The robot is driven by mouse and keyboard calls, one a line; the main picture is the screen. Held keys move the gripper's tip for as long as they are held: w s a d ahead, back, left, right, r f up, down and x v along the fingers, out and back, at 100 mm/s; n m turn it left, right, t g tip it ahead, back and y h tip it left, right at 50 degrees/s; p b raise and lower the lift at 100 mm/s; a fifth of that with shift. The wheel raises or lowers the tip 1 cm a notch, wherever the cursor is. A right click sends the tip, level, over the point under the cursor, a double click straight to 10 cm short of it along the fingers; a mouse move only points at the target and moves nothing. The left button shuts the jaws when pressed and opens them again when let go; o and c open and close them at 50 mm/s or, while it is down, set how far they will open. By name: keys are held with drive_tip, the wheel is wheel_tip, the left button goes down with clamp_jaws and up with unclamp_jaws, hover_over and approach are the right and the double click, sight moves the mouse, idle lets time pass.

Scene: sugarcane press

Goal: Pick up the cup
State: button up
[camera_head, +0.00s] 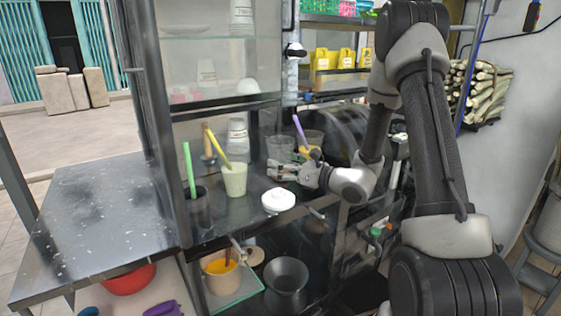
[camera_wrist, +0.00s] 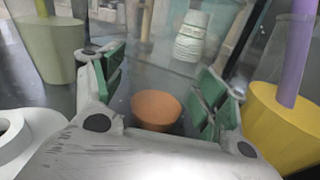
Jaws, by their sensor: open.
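My gripper (camera_head: 278,170) is open at the end of the arm, low over the dark counter, and its two green-padded fingers (camera_wrist: 160,88) show in the wrist view. A clear cup (camera_head: 280,148) stands just behind the fingertips in the head view. In the wrist view a round orange-brown thing (camera_wrist: 156,110) sits between the fingers; I cannot tell whether it belongs to the clear cup. A pale green cup (camera_head: 235,181) with a yellow straw stands left of my gripper, also in the wrist view (camera_wrist: 52,45). A yellow cup (camera_wrist: 285,125) with a purple straw is close on the right.
A white round lid-like piece (camera_head: 278,200) lies on the counter in front of my gripper. A dark cup (camera_head: 198,208) with a green straw stands at the left. White stacked cups (camera_wrist: 193,36) stand behind. Glass shelving (camera_head: 205,38) rises above the counter.

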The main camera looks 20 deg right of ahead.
sight(280, 153)
drive_tip(key=shift+w+a, duration=0.35)
drive_tip(key=shift+w, duration=0.05)
drive_tip(key=shift+c, duration=0.5)
drive_tip(key=c, duration=0.7)
drive_tip(key=shift+r, duration=0.1)
drive_tip(key=shift+r, duration=1.65)
drive_tip(key=v, duration=1.8)
